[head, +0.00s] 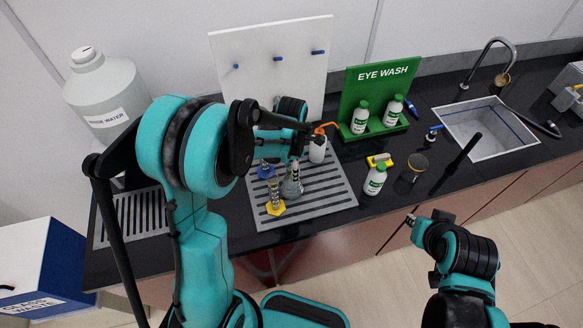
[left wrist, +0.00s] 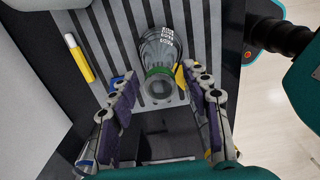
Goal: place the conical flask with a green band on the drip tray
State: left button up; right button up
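The clear conical flask (head: 292,187) stands upright on the slatted grey drip tray (head: 335,200), below my left gripper (head: 306,140). In the left wrist view the flask (left wrist: 162,46) shows white markings and a green band round its neck. The slats of the tray (left wrist: 112,30) show behind it. My left gripper (left wrist: 156,80) is open there, its fingers on either side of the flask's neck, with visible gaps. My right gripper (head: 412,221) is off the front of the counter, away from the flask; its finger state is unclear.
Cylinders with a yellow base (head: 275,207) and a blue base (head: 266,170) stand close to the flask. A white bottle with an orange nozzle (head: 318,152) is behind it. A green-labelled bottle (head: 375,180) and a dark jar (head: 415,168) stand right of the tray.

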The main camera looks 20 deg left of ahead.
pick_arm(q)
notch_tip(320, 180, up, 12)
jog(key=p, duration=0.2)
jog(key=s+r+m+t, duration=0.2)
jog(key=s+m, duration=0.5)
jog(key=m, duration=0.5)
jog(key=s+r+m+t, duration=0.2)
jog(key=s+m+t, duration=0.3)
jog(key=m, duration=0.7)
jog(key=shift+s+a+r+m, duration=0.25)
jog(key=shift+s+r+m, duration=0.15)
jog(key=shift+s, duration=0.85)
jog(key=shift+s, duration=0.1)
